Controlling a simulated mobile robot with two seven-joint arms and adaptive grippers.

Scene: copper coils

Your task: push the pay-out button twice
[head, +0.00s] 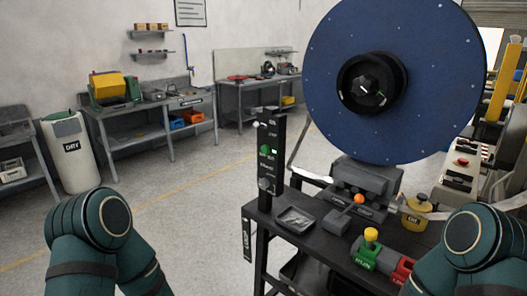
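A narrow black control post (268,175) stands upright at the left edge of a black bench. It carries a round green button (266,149) with small white lettering beside it, which I cannot read for sure. A grey knob (264,184) sits lower on the post and a small light-coloured part sticks out near its top. Which control is the pay-out button I cannot tell for certain. Only teal links of my two arms show at the bottom left and bottom right. Both my grippers are outside the view.
A large blue reel (395,75) stands behind the black bench (300,238). On the bench are a grey tray (295,219), an orange-knobbed lever (359,199), a yellow-topped green part (370,249) and a yellow container (414,213). Open floor lies left of the post.

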